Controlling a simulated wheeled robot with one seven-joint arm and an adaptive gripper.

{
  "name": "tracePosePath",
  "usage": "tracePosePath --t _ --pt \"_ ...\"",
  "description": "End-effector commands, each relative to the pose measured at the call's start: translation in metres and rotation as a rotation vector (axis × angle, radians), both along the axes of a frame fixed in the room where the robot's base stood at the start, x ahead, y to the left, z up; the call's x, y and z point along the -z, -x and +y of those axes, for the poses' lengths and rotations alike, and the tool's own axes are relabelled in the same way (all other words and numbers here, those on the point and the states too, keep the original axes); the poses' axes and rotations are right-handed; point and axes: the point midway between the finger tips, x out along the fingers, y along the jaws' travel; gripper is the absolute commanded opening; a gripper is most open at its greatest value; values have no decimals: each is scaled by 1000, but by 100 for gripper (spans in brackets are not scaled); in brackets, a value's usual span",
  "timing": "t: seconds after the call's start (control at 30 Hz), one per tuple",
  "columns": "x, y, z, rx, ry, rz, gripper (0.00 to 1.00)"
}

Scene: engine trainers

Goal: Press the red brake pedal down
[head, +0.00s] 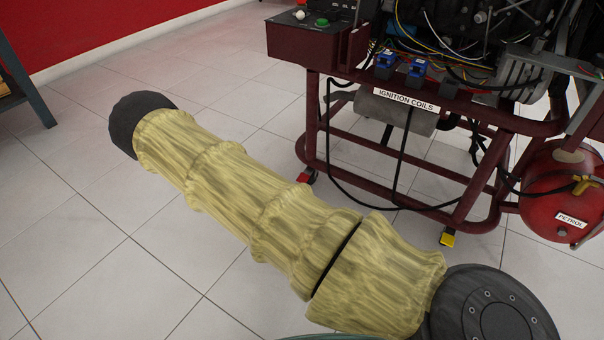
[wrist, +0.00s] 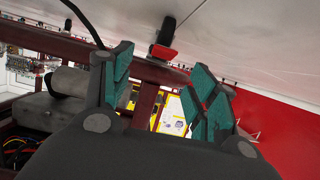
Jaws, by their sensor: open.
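The small red brake pedal (head: 307,176) sits at the foot of the dark red engine frame, low by the floor, in the head view. In the wrist view the red pedal (wrist: 163,52) shows beside a black caster wheel (wrist: 168,28), beyond the gap between my fingers. My gripper (wrist: 162,68) is open, with teal pads and nothing between them. It appears apart from the pedal, though the exact distance cannot be told. In the head view my sleeved arm crosses the picture to a dark end at left; the fingers are hidden there.
The engine trainer's frame (head: 400,178) stands at the right, with a hanging black cable and a red petrol tank (head: 560,195). A yellow pedal (head: 447,239) is at its nearer foot. Tiled floor (head: 70,190) is clear at left. A table leg stands at far left.

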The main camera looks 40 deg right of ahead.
Motion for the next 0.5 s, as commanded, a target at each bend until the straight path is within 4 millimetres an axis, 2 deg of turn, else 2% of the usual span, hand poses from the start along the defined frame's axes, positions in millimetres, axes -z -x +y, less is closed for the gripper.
tracePosePath --t 0.03,0.2,0.37,0.5 --pt "-7 -3 0 -3 -11 -1 59" --pt "-14 -8 -2 4 -41 -4 59" --pt "-11 -10 -8 7 -48 -5 59" --pt "-2 -14 -22 7 -46 -5 59"
